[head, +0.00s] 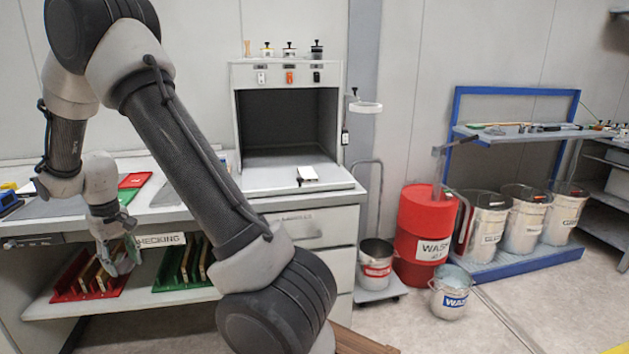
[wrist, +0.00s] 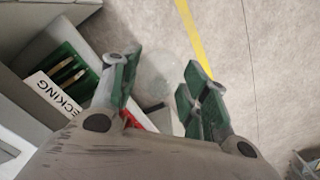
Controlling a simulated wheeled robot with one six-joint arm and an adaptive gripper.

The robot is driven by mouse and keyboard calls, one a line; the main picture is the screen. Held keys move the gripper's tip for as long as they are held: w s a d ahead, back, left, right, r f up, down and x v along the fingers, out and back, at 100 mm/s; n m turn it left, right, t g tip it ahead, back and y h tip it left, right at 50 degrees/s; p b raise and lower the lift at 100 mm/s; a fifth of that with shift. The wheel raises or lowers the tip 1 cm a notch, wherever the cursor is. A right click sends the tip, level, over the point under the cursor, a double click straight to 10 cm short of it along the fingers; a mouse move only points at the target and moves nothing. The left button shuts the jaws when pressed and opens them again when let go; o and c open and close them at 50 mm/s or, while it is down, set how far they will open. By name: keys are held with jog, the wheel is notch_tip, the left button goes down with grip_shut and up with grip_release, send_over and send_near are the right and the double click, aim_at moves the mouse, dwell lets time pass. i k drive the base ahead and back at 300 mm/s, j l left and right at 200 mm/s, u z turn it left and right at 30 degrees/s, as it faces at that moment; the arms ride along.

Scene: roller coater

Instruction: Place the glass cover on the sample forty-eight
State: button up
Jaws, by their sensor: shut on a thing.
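My gripper (head: 122,257) hangs in front of the bench's lower shelf at the left in the head view. In the wrist view, my gripper (wrist: 158,90) has its green-padded fingers spread around a faint, clear round thing, which looks like the glass cover (wrist: 154,78). The cover is too clear to make out in the head view. Several panels stand in a red rack (head: 68,291) and a green rack (head: 165,283) on the shelf. No number can be read, so I cannot tell which sample is forty-eight.
A sign reading CHECKING (head: 160,240) hangs at the bench edge, close to my gripper. The lower shelf (head: 130,304) lies below. A booth (head: 290,182), a red drum (head: 420,240) and several buckets stand to the right. Open floor shows in the wrist view (wrist: 240,70).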

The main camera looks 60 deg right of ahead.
aim_at(308, 172)
jog(key=k+z, duration=0.15)
jog(key=z, duration=0.25)
jog(key=k+z, duration=0.15)
jog(key=z, duration=0.3)
jog(key=k+l+z, duration=0.15)
jog(key=z, duration=0.25)
jog(key=i+j+z, duration=0.1)
jog(key=j+z, duration=0.2)
jog(key=j, duration=0.45)
jog(key=j+z, duration=0.35)
jog(key=j, duration=0.4)
